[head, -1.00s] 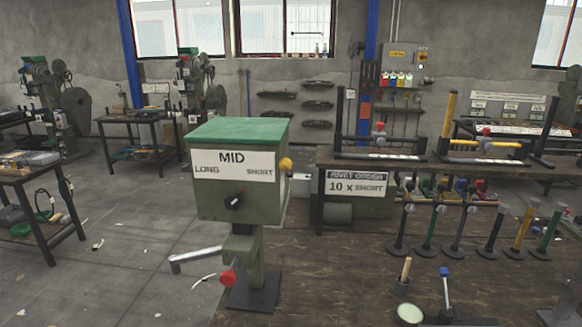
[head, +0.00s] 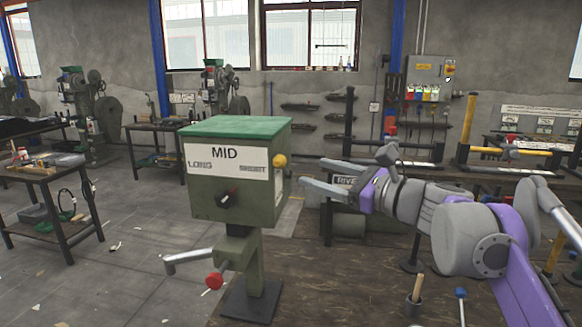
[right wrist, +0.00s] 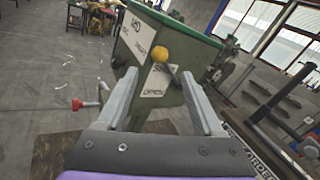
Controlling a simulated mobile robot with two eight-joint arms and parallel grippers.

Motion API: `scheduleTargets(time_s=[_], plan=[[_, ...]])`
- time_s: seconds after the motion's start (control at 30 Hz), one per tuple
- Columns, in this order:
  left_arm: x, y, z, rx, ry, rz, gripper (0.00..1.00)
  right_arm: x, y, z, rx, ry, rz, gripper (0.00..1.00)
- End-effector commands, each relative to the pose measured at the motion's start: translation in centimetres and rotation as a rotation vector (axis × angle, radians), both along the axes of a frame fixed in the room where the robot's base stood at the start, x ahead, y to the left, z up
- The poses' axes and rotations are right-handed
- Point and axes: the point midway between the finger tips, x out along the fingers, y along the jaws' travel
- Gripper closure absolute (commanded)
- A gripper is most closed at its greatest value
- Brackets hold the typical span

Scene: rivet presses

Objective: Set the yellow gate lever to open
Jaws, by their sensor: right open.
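The green press box (head: 225,165) is labelled MID, with LONG and SHORT below. The yellow knob of the gate lever (head: 279,160) is at the box's right side, near the top front edge. My left gripper is out of view.
A black selector knob (head: 227,197) is on the box front. A red-ended crank (head: 213,281) sits low on the press. A workbench (head: 430,170) with frames stands behind my right arm. Open floor (head: 120,265) lies to the left.

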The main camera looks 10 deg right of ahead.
Motion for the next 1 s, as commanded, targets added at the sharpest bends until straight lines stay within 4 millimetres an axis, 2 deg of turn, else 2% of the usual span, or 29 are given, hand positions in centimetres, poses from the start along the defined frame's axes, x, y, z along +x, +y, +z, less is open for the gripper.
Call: scheduleTargets(time_s=[0.2, 0.4, 0.6, 0.87, 1.0], plan=[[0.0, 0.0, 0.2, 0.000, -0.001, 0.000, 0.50, 3.1, 3.1, 0.0, -0.001, 0.000, 0.004, 0.31], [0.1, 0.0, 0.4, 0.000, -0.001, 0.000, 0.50, 5.4, 5.1, 0.0, -0.002, -0.001, 0.003, 0.31], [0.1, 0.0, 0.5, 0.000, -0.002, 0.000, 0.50, 6.4, 6.0, -0.1, -0.003, -0.001, 0.001, 0.31], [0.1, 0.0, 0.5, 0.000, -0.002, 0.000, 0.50, 6.4, 6.0, -0.1, -0.004, -0.001, 0.000, 0.31], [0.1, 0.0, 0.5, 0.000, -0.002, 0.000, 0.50, 6.4, 6.0, -0.1, -0.004, -0.001, 0.000, 0.54]])
